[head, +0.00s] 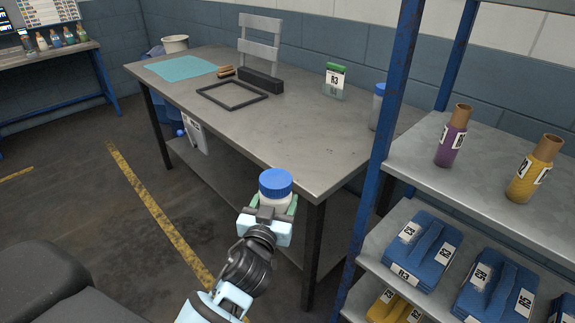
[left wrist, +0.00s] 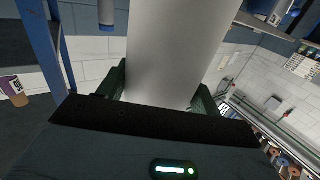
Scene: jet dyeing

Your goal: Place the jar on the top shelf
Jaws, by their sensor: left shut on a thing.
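A white jar with a blue lid (head: 275,184) is upright between the fingers of my left gripper (head: 269,208), in front of the table's near corner. My left gripper is shut on it. In the left wrist view the pale jar body (left wrist: 180,50) fills the middle, between the two dark green fingers (left wrist: 160,95). The shelf rack stands at the right of the head view. Its highest visible shelf (head: 415,155) carries a purple cone (head: 451,137) and a yellow cone (head: 535,168). The rack's posts run out of the frame above. My right gripper is not in view.
A blue rack post (head: 385,130) stands between the jar and the shelf. The grey table (head: 300,140) holds a black frame (head: 232,95), a green-topped R3 container (head: 335,80) and another blue-lidded jar (head: 377,106). Blue labelled packs (head: 424,250) fill the lower shelf.

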